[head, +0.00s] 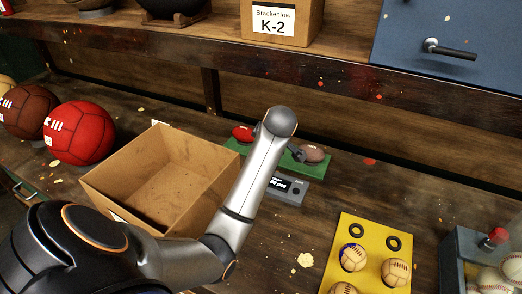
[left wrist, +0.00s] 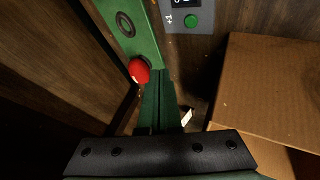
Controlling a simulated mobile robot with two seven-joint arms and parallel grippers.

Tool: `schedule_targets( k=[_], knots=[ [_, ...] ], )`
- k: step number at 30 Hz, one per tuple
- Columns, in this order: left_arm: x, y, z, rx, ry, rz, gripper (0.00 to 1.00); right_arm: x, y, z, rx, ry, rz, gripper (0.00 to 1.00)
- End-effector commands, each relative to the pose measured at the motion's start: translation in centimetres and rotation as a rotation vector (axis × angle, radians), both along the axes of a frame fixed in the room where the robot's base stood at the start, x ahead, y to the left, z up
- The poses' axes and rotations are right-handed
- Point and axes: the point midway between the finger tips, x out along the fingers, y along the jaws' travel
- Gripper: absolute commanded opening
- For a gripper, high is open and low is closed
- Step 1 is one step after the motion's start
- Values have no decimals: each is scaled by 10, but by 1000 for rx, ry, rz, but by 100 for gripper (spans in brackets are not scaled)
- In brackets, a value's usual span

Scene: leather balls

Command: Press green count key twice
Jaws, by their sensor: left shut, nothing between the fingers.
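The grey counter (head: 288,190) with a small dark display sits on the bench in front of the green board in the head view. Its round green key (left wrist: 190,21) shows at the top of the left wrist view, beside a "+1" label; I cannot make the key out in the head view. My left gripper (left wrist: 160,76) is shut and empty. Its fingertips are beside a small red ball on the green board, apart from the key. In the head view my left forearm hides most of this gripper and part of the counter. My right gripper is not in view.
The green board (left wrist: 130,30) has ring marks and holds a red ball (head: 243,133) and a brown ball (head: 313,152). An open cardboard box (head: 150,175) stands left of my forearm. A yellow ball board (head: 340,235) lies at the right. A shelf (head: 180,50) runs above the bench.

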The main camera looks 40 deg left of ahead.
Motion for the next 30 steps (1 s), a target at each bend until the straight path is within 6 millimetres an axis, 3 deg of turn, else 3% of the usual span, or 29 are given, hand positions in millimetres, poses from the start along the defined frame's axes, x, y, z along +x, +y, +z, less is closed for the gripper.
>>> schedule_targets(
  k=[14, 27, 30],
  knots=[
    [0, 0, -5, 0, 2, 0, 0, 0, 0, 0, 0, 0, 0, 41],
    [-1, 0, -63, -1, 4, 0, 0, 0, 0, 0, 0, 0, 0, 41],
    [0, -1, -77, -2, 1, 0, 0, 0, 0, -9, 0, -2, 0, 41]
  ],
)
